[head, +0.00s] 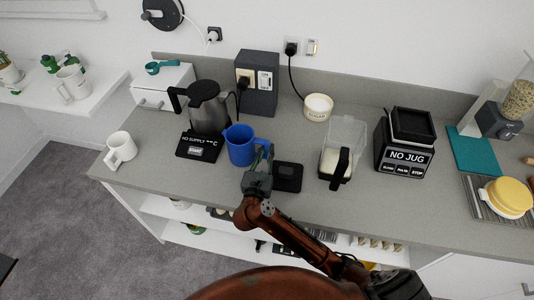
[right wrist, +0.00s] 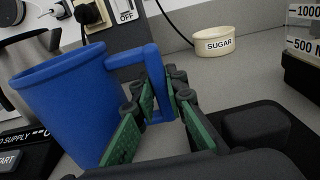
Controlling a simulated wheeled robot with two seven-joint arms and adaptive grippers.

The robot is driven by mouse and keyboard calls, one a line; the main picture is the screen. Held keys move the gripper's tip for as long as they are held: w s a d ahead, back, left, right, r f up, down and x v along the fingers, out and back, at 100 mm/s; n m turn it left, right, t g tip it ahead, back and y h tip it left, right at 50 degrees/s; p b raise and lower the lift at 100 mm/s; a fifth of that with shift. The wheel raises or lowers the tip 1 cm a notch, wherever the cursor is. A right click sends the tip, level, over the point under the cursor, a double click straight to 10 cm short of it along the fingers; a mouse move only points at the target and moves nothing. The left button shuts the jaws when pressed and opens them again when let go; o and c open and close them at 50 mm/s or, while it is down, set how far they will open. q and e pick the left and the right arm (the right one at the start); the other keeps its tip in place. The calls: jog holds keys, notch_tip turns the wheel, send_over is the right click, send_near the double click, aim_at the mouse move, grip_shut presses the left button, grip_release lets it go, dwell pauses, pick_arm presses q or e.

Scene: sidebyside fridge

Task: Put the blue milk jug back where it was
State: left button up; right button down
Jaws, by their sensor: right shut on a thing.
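The blue milk jug (head: 241,146) stands near the middle of the counter in the head view, just right of the kettle's black base. In the right wrist view the jug (right wrist: 62,100) fills the left side, its handle (right wrist: 150,75) pointing right. My right gripper (head: 262,163) is at the jug's handle side. In the right wrist view its green-padded fingers (right wrist: 160,112) are shut on the handle. The jug looks upright; I cannot tell whether its bottom touches the counter. My left gripper is not in view.
A metal kettle (head: 208,106) stands close left of the jug. A black pad (head: 288,177) lies right of my gripper. A clear jug (head: 341,150), blender base (head: 405,145) and sugar bowl (head: 318,107) are further right. A white mug (head: 120,149) stands at the left end. Counter (head: 185,183) is bare in front.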

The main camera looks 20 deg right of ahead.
jog(key=shift+f, duration=0.7)
jog(key=shift+f, duration=0.2)
jog(key=c, duration=2)
grip_release()
jog(key=shift+o, duration=0.2)
jog(key=shift+r, duration=0.2)
jog(key=v, duration=1.2)
